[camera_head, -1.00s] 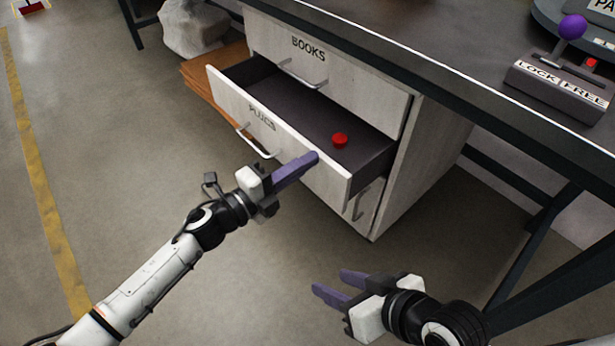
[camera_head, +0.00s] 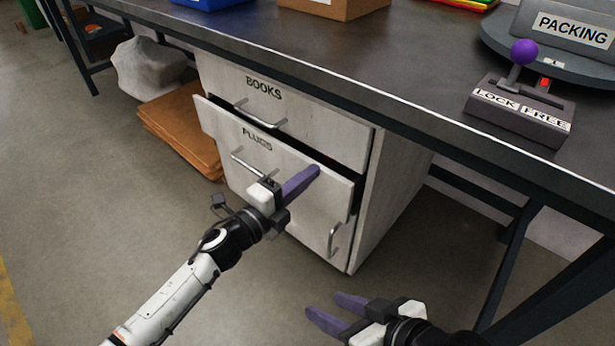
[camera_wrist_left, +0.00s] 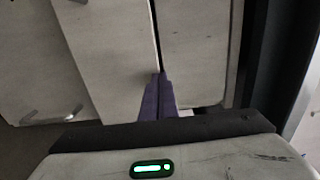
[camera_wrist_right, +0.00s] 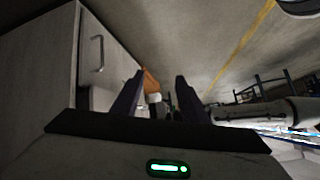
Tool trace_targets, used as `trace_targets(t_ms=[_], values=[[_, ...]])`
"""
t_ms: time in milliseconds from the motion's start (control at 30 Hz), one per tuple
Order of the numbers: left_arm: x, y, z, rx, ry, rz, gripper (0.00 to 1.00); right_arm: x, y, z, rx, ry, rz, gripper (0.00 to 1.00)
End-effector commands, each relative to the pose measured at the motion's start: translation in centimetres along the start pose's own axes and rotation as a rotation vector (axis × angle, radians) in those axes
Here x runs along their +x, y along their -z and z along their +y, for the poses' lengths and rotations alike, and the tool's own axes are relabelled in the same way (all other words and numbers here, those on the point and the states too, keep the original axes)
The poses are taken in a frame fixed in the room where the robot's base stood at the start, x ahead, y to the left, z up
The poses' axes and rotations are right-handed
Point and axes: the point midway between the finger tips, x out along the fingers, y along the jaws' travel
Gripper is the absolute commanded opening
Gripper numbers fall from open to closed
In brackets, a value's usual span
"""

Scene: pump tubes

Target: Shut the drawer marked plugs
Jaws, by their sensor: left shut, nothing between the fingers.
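The drawer marked PLUGS (camera_head: 290,160) is in the cabinet under the bench, below the BOOKS drawer. It stands out a little, with a narrow dark gap along its top and right side. Its bar handle (camera_head: 248,165) is on the front, partly near my gripper. My left gripper (camera_head: 316,171) is shut and empty, its fingertips at the upper right of the PLUGS front. In the left wrist view the shut fingers (camera_wrist_left: 161,76) reach the drawer front's edge; contact is hard to confirm. My right gripper (camera_head: 322,307) is open and empty, low in front of the cabinet.
The BOOKS drawer (camera_head: 290,105) above is shut. A cupboard door with a handle (camera_head: 333,240) is below. A lever box (camera_head: 520,108) stands on the bench. Floor to the left is clear.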

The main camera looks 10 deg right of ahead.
Motion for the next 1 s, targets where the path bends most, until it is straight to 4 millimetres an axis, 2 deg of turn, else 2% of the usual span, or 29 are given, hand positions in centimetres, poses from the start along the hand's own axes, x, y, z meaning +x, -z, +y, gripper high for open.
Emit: trace_targets(t_ms=[233, 367, 467, 633, 800, 967, 1000], values=[[-0.2, 0.0, 0.0, 0.000, -0.001, 0.001, 0.00, 0.0, -0.6, 0.0, 0.005, -0.001, -0.015, 0.40], [-1.2, -0.1, -0.1, -0.001, -0.003, 0.003, 0.00, -0.2, -0.6, 0.1, -0.002, -0.012, -0.029, 0.40], [-2.7, 0.0, -0.2, 0.000, -0.004, 0.010, 0.00, -0.3, -1.1, 0.5, -0.009, -0.027, -0.056, 0.40], [-6.7, -0.1, -0.2, -0.001, -0.004, 0.013, 0.00, -0.3, -2.1, 1.3, -0.025, -0.059, -0.108, 0.40], [-10.2, -0.1, -0.1, -0.001, -0.002, 0.013, 0.00, -0.2, -2.2, 2.1, -0.018, -0.087, -0.103, 0.40], [-12.2, -0.1, -0.1, -0.001, -0.001, 0.013, 0.00, -0.5, -2.2, 2.2, -0.008, -0.096, -0.086, 0.40], [-12.5, -0.1, -0.1, -0.001, -0.001, 0.013, 0.03, -0.5, -2.2, 2.2, -0.007, -0.097, -0.084, 0.40]])
